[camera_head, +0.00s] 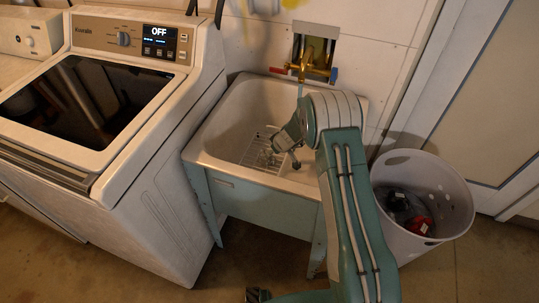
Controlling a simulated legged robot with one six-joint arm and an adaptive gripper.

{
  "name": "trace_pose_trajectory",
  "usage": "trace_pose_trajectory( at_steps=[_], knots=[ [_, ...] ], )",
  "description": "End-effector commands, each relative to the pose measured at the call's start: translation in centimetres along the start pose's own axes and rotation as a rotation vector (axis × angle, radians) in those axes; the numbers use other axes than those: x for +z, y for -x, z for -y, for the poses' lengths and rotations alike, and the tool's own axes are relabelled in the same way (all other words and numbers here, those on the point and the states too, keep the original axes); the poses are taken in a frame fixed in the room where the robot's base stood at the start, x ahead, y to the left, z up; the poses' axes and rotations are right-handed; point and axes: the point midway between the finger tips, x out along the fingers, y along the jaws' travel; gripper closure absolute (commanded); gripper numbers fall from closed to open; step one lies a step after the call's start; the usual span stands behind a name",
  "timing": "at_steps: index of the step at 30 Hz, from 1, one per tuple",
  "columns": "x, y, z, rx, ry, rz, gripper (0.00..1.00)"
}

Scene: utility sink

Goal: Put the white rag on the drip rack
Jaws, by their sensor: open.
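The white wire drip rack (257,155) lies inside the basin of the utility sink (238,110), toward its front left. My gripper (285,156) is open and reaches down into the basin at the right side of the rack. I cannot tell whether it touches the rack. My arm and gripper cover the rack's right part and much of the basin's right side. I cannot make out a white rag; nothing shows between the fingers.
A brass faucet (314,69) with red and blue handles is on the wall behind the sink. A washing machine (150,150) stands close on the left. A white basket (448,222) with dark and red items stands on the right. Some floor is clear in front.

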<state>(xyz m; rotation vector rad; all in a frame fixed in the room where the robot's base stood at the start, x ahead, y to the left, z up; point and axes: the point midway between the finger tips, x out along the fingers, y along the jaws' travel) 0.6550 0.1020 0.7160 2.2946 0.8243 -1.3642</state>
Motion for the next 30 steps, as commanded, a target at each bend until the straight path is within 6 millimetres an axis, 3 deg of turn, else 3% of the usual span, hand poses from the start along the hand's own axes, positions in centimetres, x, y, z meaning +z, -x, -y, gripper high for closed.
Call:
trace_pose_trajectory(
  at_steps=[3,9,20,23,30],
  knots=[
    [-0.1,2.4,-0.1,0.002,0.000,-0.002,0.33],
    [0.0,5.3,0.0,0.000,-0.001,0.000,0.33],
    [-0.2,7.0,0.1,-0.001,-0.002,-0.002,0.33],
    [-1.2,9.4,0.3,0.000,-0.013,-0.014,0.33],
    [-3.6,19.8,2.4,-0.007,-0.083,-0.036,0.33]
  ],
)
